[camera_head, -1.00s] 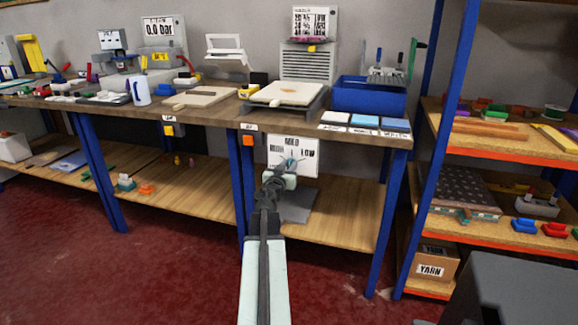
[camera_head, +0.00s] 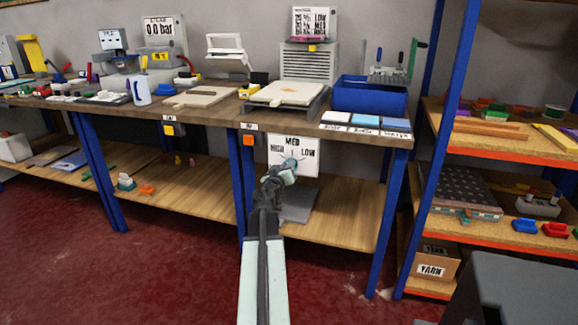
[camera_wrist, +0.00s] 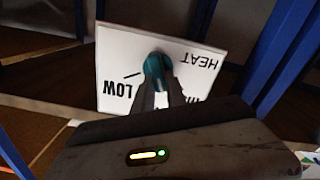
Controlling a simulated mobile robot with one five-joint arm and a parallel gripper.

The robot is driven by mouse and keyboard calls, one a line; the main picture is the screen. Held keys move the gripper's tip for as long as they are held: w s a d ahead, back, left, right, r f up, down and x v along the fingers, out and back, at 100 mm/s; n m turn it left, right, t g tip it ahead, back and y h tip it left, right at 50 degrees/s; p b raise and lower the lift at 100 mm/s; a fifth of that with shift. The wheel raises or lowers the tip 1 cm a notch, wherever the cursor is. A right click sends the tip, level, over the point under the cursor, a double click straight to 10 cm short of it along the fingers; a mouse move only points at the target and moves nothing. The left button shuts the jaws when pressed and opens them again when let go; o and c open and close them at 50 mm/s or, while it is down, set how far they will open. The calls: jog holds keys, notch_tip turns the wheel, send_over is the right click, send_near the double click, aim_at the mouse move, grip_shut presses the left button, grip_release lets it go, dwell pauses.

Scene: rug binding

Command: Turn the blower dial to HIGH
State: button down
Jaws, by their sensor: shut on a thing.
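A white dial panel (camera_head: 308,146) under the table's front edge carries the words MED at top, HIGH at left and LOW at right in the head view. In the wrist view the panel (camera_wrist: 112,45) looks turned over, with LOW at left, HEAT at upper right and another word partly hidden at right. A teal dial (camera_wrist: 153,66) stands at the panel's middle; it is small in the head view (camera_head: 290,163). My gripper (camera_wrist: 160,84) is shut on the dial, its dark fingers on either side. Which word the dial points to cannot be told.
A wooden lower shelf (camera_head: 330,228) lies below the panel, with a grey plate (camera_head: 297,205) behind my arm. Blue table legs (camera_head: 387,240) stand on both sides. An orange-edged shelf unit (camera_head: 500,238) is at right. The red floor in front is open.

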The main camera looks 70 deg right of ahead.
jog(key=n, duration=0.6)
jog(key=shift+w+a+f+n, duration=0.1)
jog(key=shift+w+f+n, duration=0.2)
jog(key=shift+w+n, duration=0.1)
jog(key=shift+b, duration=0.3)
jog(key=c, duration=1.4)
grip_release()
jog(key=shift+o, duration=0.2)
jog(key=a, duration=0.7)
jog(key=shift+s+a, duration=0.25)
jog(key=shift+a, duration=0.15)
